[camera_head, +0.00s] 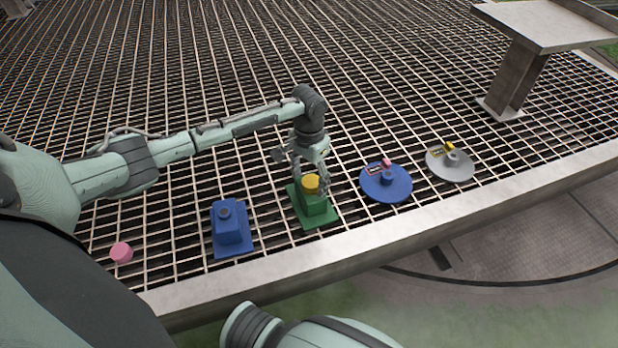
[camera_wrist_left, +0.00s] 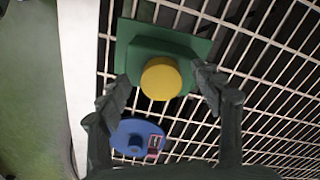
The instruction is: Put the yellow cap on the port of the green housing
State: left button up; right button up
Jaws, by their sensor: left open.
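The green housing (camera_head: 314,211) stands on the grating near its front edge. The yellow cap (camera_head: 310,185) is on top of it, over the port, which is hidden under the cap. My left gripper (camera_head: 311,175) is just above the housing with its fingers apart. In the left wrist view the yellow cap (camera_wrist_left: 161,79) lies between the open fingertips, with a visible gap on each side, and the green housing (camera_wrist_left: 147,48) is behind it. Whether the cap is fully seated cannot be told. My right gripper is out of view.
A blue housing (camera_head: 229,226) stands to the left, with a loose pink cap (camera_head: 121,252) further left. To the right are a blue disc (camera_head: 386,187) and a grey disc (camera_head: 449,168) with small parts on them. A metal ledge (camera_head: 400,238) edges the grating.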

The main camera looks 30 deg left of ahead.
pick_arm(q)
notch_tip(320, 180, up, 12)
dwell(0.6)
